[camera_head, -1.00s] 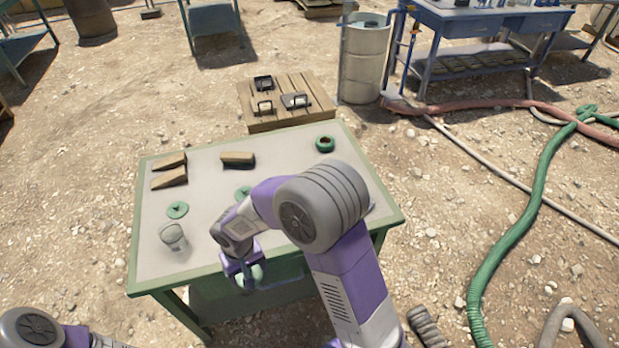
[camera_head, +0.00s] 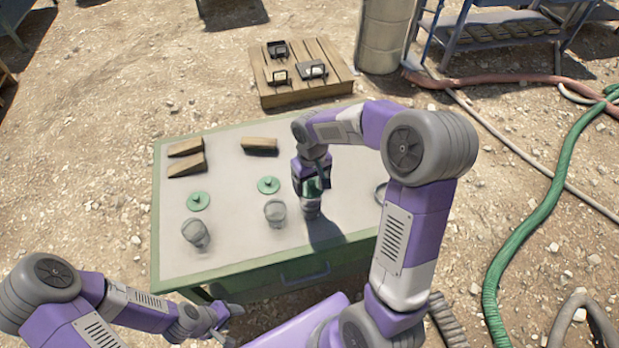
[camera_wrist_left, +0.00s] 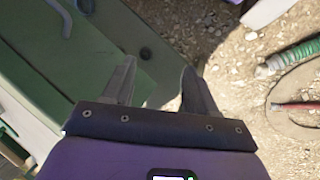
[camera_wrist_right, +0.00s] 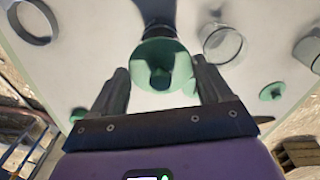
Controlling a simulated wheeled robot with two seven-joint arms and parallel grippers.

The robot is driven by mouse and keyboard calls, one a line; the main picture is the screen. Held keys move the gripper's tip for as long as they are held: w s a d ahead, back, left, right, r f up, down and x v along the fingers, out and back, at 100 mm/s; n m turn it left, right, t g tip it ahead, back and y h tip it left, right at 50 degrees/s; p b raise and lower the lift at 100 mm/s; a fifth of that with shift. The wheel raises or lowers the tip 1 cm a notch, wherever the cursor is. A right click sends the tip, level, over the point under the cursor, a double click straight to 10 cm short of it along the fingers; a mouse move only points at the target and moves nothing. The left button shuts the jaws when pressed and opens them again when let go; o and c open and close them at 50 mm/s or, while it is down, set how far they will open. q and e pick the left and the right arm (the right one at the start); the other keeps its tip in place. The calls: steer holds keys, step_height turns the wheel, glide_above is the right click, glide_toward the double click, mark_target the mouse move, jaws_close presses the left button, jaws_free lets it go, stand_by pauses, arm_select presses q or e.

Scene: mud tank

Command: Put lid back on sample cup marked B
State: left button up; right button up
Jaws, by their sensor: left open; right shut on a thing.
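My right gripper (camera_head: 313,186) is shut on a green lid by its raised grip; the lid (camera_wrist_right: 162,68) shows between the fingers in the right wrist view. Directly below it stands a sample cup (camera_head: 312,209), dark in the right wrist view and mostly covered by the lid. I cannot tell whether lid and cup touch. Two open clear cups (camera_head: 275,213) (camera_head: 195,234) stand to the left, with two green lids (camera_head: 268,185) (camera_head: 198,201) lying flat behind them. No letter is readable on any cup. My left gripper (camera_wrist_left: 160,65) is open and empty, low before the table's front.
The green-edged table (camera_head: 225,262) also holds wooden wedges (camera_head: 187,160), a block (camera_head: 259,146) and a grey ring (camera_wrist_right: 35,22) to the right. A pallet (camera_head: 300,80) and a barrel (camera_head: 385,35) stand behind. The table's front-left surface is clear.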

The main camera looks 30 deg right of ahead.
step_height(320, 180, down, 5)
steer(key=b, duration=0.3)
steer(key=shift+b, duration=0.3)
steer(key=shift+f, duration=0.15)
steer(key=shift+f, duration=0.15)
stand_by(1.4)
stand_by(0.7)
steer(key=o, duration=0.9)
steer(key=shift+o, duration=0.2)
steer(key=shift+r+p, duration=2.9)
steer(key=shift+r, duration=0.65)
